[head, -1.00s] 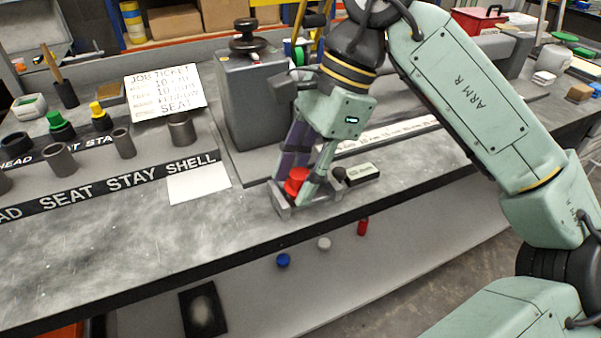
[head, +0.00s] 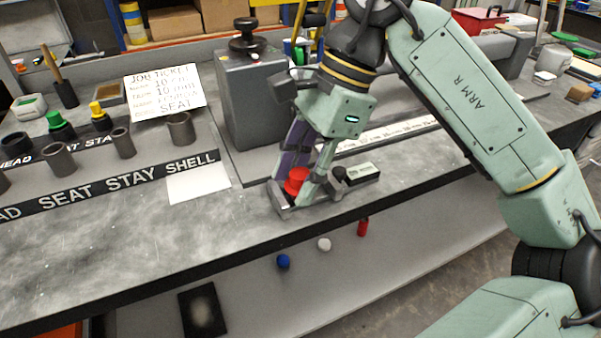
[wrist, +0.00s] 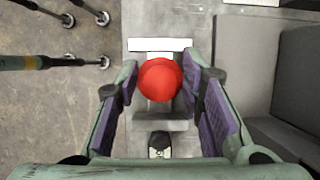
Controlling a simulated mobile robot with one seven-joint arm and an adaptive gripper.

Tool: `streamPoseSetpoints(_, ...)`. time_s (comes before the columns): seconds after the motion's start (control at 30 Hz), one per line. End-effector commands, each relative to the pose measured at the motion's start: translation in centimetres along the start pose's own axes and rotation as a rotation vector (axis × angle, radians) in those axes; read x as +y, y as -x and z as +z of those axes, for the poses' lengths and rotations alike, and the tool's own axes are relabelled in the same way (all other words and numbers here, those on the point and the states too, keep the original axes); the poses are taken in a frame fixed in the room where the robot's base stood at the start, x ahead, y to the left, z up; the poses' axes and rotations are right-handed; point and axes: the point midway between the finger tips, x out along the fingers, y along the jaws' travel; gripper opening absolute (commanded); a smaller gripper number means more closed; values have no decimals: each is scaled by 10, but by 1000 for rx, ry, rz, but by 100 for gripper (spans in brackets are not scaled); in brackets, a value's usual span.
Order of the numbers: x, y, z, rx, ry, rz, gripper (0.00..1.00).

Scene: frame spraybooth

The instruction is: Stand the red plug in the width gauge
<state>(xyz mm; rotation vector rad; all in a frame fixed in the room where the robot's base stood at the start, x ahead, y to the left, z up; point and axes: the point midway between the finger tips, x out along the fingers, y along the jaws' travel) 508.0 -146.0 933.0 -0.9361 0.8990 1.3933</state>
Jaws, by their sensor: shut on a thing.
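The red plug (head: 296,178) is between the fingers of my gripper (head: 305,180), which is shut on it. The plug's round red top also shows in the wrist view (wrist: 160,80), between the purple finger pads. The width gauge (head: 285,210) is a grey fixture on the bench, with upright grey jaws around the plug's lower part. In the wrist view a grey gauge jaw (wrist: 165,122) lies just below the plug. The plug's lower end is hidden, so I cannot tell whether it touches the gauge base.
A grey machine (head: 250,100) stands behind to the left. A lettered rack (head: 120,188) holds several grey sleeves. Blue, white and red pieces lie on the lower shelf (head: 350,275).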

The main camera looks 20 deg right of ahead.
Motion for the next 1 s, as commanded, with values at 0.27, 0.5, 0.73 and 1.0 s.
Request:
streamPoseSetpoints(0.27, 2, -5, -2, 7, 2, 17, 11)
streamPoseSetpoints(0.5, 2, -5, -2, 7, 2, 15, 48)
streamPoseSetpoints(0.73, 1, -3, -2, 5, 0, 10, 58)
streamPoseSetpoints(1.0, 1, 2, -1, 3, 0, 6, 58)
